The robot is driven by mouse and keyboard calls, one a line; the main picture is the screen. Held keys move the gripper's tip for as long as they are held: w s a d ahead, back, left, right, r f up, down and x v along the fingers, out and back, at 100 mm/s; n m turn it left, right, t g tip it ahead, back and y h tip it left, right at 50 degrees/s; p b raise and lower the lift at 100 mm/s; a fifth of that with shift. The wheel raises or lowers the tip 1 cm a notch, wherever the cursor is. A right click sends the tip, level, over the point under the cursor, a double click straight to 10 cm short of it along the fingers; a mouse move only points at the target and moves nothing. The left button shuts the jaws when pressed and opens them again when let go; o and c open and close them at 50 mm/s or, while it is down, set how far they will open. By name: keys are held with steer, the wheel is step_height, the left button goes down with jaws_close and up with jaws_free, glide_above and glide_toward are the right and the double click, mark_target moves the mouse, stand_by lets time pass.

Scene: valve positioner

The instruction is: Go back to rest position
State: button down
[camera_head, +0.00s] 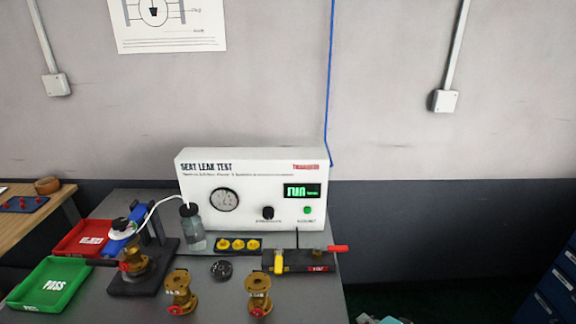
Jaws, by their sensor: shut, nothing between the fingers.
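My gripper and arm are not in view. The white seat leak test box (255,187) stands at the back of the grey table, with a round gauge, a black knob, a lit green display and a green button. A brass valve (133,262) sits in the dark test fixture (160,274) at the left, which has a blue upright part. Two more brass valves (180,294) stand apart in front; the right one (258,296) is near the table's front. A clear bottle (193,230) with a white tube stands before the box.
A red tray (84,238) and a green PASS tray (46,285) lie at the left. Yellow caps (238,245), a black round part (221,269) and a manifold with yellow and red handles (300,262) are on the table. Blue drawers (556,290) stand at right.

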steer(key=s+f+n+t+h, duration=0.15)
steer(key=s+f, duration=0.25)
steer(key=s, duration=0.5)
steer(key=s+f+n+t+h, duration=0.1)
steer(key=s+f+n, duration=0.1)
steer(key=s+f, duration=0.5)
steer(key=s+r+n+t, duration=0.1)
steer(key=s+r+n, duration=0.2)
steer(key=s, duration=0.8)
steer(key=s+r+n+t, duration=0.1)
steer(key=s+r+n, duration=0.3)
steer(key=s+r, duration=0.4)
steer(key=s+h, duration=0.1)
steer(key=s, duration=0.3)
steer(key=shift+t, duration=0.35)
steer(key=shift+r, duration=0.1)
